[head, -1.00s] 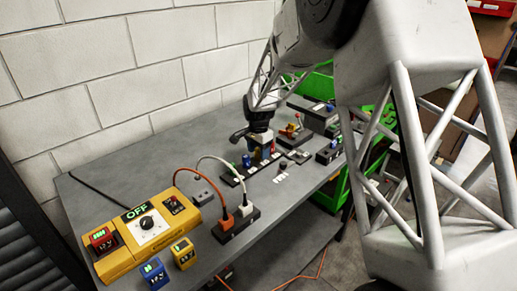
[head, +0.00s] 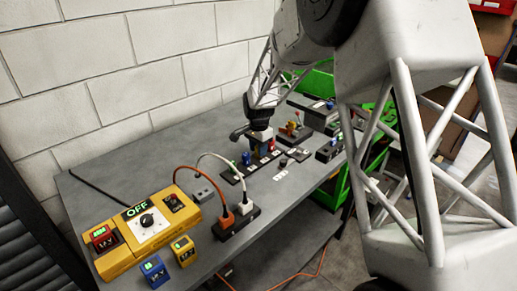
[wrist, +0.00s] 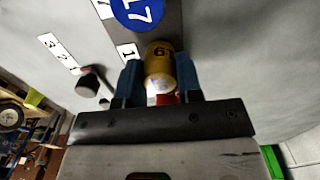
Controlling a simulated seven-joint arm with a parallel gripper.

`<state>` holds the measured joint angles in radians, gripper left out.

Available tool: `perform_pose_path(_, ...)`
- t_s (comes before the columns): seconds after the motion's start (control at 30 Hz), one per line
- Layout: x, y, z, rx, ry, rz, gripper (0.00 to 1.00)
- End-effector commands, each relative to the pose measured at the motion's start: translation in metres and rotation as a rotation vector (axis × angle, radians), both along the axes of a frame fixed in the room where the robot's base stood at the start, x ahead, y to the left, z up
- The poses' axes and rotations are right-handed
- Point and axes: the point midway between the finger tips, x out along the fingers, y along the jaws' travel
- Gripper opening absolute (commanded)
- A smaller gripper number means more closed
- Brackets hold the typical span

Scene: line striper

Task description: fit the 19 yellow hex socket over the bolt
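The yellow hex socket (wrist: 160,68), its number showing upside down, is between the two blue fingers of my gripper (wrist: 160,82) in the wrist view. Both fingers lie flush against its sides, so the gripper looks shut on it. In the head view my gripper (head: 263,147) is low over the dark socket rack (head: 236,177). I cannot tell whether the socket sits in the rack or just above it. A blue socket marked 17 (wrist: 137,11) is close beyond it, and something red (wrist: 168,97) shows behind it. I cannot make out the bolt for certain.
A black-topped post (wrist: 90,82) stands beside white number cards (wrist: 58,53). The yellow control box (head: 150,225) and plugged cables (head: 240,212) are at the front left. Grey fixtures (head: 318,115) stand at the back right. The grey tabletop (head: 120,165) is clear by the wall.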

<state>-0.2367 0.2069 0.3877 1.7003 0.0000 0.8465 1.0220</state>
Motion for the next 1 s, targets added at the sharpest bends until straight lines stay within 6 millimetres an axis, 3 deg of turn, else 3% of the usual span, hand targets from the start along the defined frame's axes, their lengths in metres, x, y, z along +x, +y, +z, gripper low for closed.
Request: perform_pose_path(1.0, 0.000, 0.000, 0.011, 0.000, 0.000, 0.000, 0.12)
